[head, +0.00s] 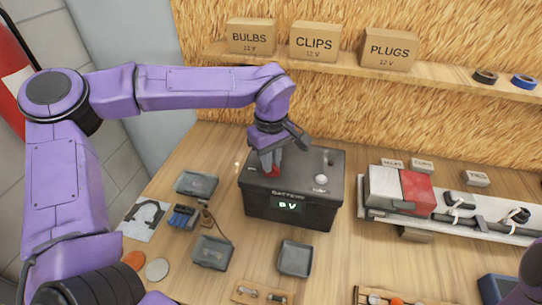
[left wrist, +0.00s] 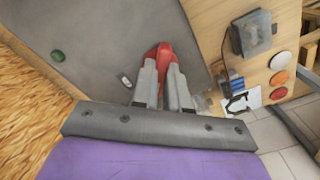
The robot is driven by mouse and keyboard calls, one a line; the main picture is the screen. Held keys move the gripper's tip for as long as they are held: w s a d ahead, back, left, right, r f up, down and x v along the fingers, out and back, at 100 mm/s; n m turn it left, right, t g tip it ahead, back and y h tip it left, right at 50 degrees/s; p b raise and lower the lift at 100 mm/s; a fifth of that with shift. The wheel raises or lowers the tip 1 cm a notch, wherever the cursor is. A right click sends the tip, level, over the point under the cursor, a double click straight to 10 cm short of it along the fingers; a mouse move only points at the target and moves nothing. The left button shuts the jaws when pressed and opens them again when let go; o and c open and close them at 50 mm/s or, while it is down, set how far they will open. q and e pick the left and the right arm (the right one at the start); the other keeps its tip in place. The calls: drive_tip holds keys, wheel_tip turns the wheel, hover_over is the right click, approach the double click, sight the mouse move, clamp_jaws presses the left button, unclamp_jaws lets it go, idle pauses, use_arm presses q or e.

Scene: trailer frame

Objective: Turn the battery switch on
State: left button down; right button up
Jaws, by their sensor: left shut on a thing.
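The black battery box (head: 300,215) stands on the workbench, with a small lit display (head: 288,205) on its front whose first character is hard to read, followed by V. The red battery switch (head: 268,171) is on the box's top, at its left side. My left gripper (head: 271,158) reaches down over it. In the left wrist view, the gripper (left wrist: 166,75) has its fingers closed around the red switch (left wrist: 165,52), hiding part of it. My right gripper is in neither view.
Small grey trays (head: 295,258) lie before and left of the box. A blue connector (head: 183,217) with a cable sits at left. A white rail with a red-and-white block (head: 402,190) is at right. A shelf (head: 440,77) with labelled boxes runs behind.

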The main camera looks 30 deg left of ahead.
use_arm(q)
drive_tip(key=shift+r+m+p, duration=0.2)
drive_tip(key=shift+m+p, duration=0.8)
drive_tip(key=shift+p, duration=0.5)
drive_tip(key=shift+f, duration=0.15)
